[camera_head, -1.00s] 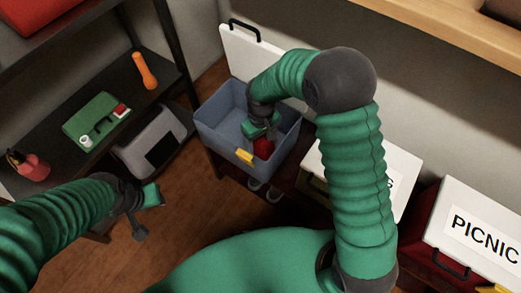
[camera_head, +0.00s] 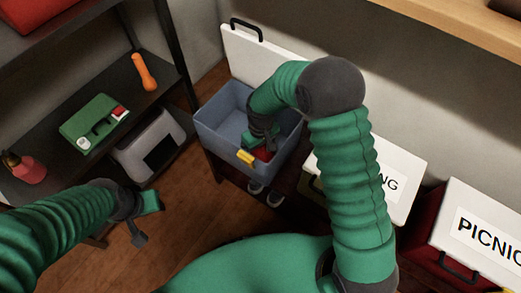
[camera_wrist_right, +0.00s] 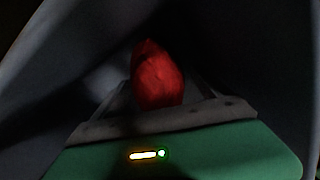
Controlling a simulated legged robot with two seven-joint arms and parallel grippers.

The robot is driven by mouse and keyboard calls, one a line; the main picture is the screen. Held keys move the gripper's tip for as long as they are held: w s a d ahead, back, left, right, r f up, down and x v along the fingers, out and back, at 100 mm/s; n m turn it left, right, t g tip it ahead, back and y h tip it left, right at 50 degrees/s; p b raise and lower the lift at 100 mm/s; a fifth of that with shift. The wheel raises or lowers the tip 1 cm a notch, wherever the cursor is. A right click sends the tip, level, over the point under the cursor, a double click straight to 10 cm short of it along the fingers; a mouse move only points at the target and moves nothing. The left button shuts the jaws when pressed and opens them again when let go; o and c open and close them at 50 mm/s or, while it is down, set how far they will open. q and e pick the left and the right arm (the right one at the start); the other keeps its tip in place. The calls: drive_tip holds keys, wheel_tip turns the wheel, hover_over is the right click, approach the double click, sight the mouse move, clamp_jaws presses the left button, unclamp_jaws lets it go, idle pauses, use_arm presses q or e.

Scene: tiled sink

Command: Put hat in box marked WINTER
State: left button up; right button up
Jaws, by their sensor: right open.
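A red object (camera_head: 264,154), probably the hat, lies low inside an open blue-grey box (camera_head: 219,133) with a yellow front latch. No WINTER marking shows on this box. My right gripper (camera_head: 262,137) reaches down into the box, is open, and partly hides the red object. In the right wrist view, the red object (camera_wrist_right: 157,78) shows beyond the gripper's edge; the picture is too dark to tell contact. My left gripper (camera_head: 147,212) hangs over the floor at the left, holding nothing visible; its jaws are unclear.
The box's white lid (camera_head: 262,60) stands open behind it. A lidded box marked PICNIC (camera_head: 480,235) is at right. Another white-lidded box (camera_head: 405,165), label ending in NG, is partly behind my right arm. A dark shelf (camera_head: 60,165) at left holds a green case (camera_head: 92,122) and orange flashlight (camera_head: 143,72).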

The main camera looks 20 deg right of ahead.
wheel_tip(320, 180, up, 11)
drive_tip(key=p, duration=0.5)
drive_tip(key=shift+r, duration=0.5)
